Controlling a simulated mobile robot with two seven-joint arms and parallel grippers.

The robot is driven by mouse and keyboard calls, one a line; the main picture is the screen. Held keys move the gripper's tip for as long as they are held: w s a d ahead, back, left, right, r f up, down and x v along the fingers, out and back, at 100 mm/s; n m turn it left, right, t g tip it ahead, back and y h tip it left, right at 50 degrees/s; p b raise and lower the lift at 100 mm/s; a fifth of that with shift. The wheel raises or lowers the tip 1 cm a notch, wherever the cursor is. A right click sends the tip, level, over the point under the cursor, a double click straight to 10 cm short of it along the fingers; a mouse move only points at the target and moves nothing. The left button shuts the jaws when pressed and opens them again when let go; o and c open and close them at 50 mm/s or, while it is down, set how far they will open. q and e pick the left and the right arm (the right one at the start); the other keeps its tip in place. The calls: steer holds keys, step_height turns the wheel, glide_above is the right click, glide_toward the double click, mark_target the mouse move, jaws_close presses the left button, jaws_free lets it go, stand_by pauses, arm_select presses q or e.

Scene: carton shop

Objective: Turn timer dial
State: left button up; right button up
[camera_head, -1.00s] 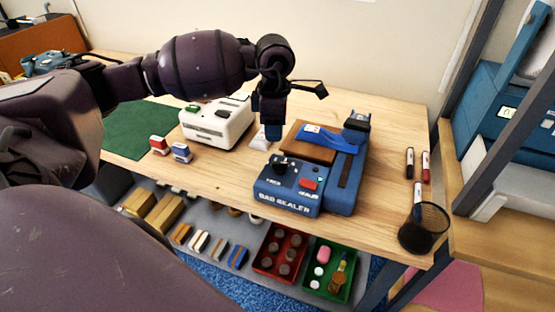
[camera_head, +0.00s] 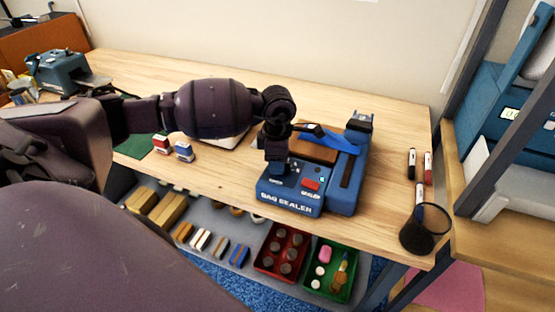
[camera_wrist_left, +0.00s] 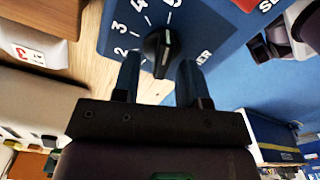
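The blue bag sealer (camera_head: 288,200) stands on the wooden table, with its lettered front panel facing me. Its black timer dial (camera_wrist_left: 160,48) shows in the left wrist view, ringed by white numbers. My left gripper (camera_head: 277,172) points down at the left part of the sealer's panel. In the head view it hides the dial. In the left wrist view its two blue fingers are apart, one on each side of the dial, with a gap showing; I cannot tell whether either touches it. My right gripper is out of view.
A red button (camera_head: 311,184) sits right of the dial. A blue bag strip (camera_head: 325,138) lies on the sealer. Two small stamps (camera_head: 184,151) stand to the left. Markers (camera_head: 411,162) and a mesh cup (camera_head: 424,230) are at the right edge. Bins (camera_head: 281,252) sit below.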

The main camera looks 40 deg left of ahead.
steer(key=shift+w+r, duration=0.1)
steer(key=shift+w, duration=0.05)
arm_select(q)
steer(key=shift+c, duration=0.3)
jaws_close()
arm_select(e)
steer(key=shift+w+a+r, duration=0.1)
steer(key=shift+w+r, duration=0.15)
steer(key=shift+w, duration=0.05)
